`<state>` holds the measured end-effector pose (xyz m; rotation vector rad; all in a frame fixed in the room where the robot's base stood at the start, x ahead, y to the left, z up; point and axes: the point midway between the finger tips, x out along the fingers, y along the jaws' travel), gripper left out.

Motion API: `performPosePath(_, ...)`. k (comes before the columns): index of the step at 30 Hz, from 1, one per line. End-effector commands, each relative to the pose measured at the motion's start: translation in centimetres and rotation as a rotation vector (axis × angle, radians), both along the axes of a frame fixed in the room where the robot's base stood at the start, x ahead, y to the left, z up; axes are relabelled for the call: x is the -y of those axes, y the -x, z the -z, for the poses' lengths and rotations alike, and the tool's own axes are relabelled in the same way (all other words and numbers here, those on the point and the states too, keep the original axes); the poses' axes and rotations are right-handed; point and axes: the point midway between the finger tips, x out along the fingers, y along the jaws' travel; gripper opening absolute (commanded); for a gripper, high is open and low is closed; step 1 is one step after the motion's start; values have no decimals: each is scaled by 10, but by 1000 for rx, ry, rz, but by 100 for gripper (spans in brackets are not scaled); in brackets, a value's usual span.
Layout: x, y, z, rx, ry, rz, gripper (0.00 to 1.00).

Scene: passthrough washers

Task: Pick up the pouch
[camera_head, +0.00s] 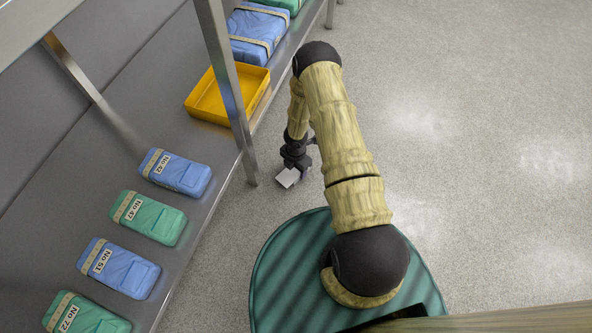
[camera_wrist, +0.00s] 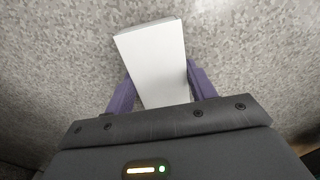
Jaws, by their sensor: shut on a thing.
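My gripper (camera_head: 295,165) hangs beside the shelf, over the open floor. It is shut on a plain white, flat-faced packet, which looks like the pouch (camera_head: 287,178). In the wrist view the white pouch (camera_wrist: 152,58) stands out between the two purple fingers (camera_wrist: 160,82), one on each side of it. Its lower end is hidden behind the gripper's dark body. No label shows on its visible face. The speckled floor shows behind it, and it appears clear of the shelf.
A metal shelf with an upright post (camera_head: 228,90) is on the left. It bears a yellow tray (camera_head: 205,112), which looks empty, and several blue and green labelled packs, such as No 42 (camera_head: 190,178). The grey floor (camera_head: 480,130) to the right is clear.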

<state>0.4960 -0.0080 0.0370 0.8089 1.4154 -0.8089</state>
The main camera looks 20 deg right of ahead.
Motion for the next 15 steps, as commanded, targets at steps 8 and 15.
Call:
performPosePath(8, 0, 0, -4, 1, -1, 1, 31)
performPosePath(15, 0, 0, -38, 1, 1, 1, 31)
